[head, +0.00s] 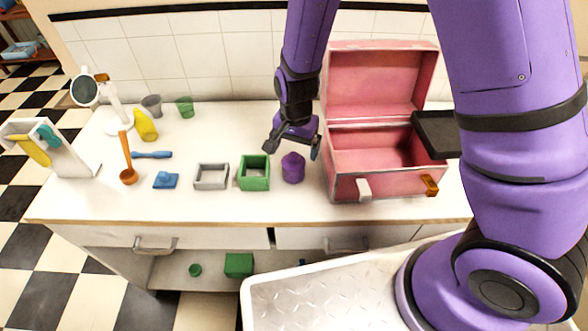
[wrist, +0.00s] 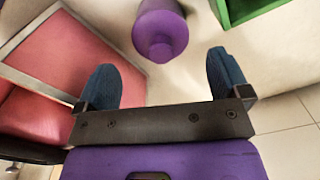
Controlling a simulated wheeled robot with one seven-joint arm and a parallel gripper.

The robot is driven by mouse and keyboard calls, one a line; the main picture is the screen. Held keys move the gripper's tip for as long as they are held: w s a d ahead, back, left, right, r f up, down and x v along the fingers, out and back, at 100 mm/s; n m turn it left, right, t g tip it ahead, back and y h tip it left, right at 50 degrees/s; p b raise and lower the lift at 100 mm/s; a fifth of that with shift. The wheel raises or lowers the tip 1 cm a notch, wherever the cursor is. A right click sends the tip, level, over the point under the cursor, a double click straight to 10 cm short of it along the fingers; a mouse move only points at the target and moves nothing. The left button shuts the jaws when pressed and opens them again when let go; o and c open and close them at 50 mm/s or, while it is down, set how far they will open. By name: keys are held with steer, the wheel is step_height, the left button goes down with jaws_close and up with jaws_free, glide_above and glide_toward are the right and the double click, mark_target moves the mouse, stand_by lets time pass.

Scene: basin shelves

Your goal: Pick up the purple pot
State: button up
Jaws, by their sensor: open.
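The purple pot (head: 293,169) stands upright on the white counter, between a green square box and the pink case. In the wrist view the purple pot (wrist: 160,32) is at the top middle, beyond the fingertips and between their lines. My gripper (head: 292,149) is above and just behind the pot in the head view, pointing down. Its two blue-padded fingers are wide apart, with nothing between them, and it also shows in the wrist view (wrist: 166,75). The gripper is apart from the pot.
The open pink case (head: 345,188) stands close right of the pot, with a dark tray (head: 437,133) at its right side. The green box (head: 254,186) is close on the left, then a grey box (head: 211,188). The counter front (head: 290,210) is clear.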

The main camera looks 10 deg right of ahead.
mark_target(294, 162)
steer(key=shift+a+f, duration=0.15)
steer(key=shift+f, duration=2.95)
steer(key=c, duration=1)
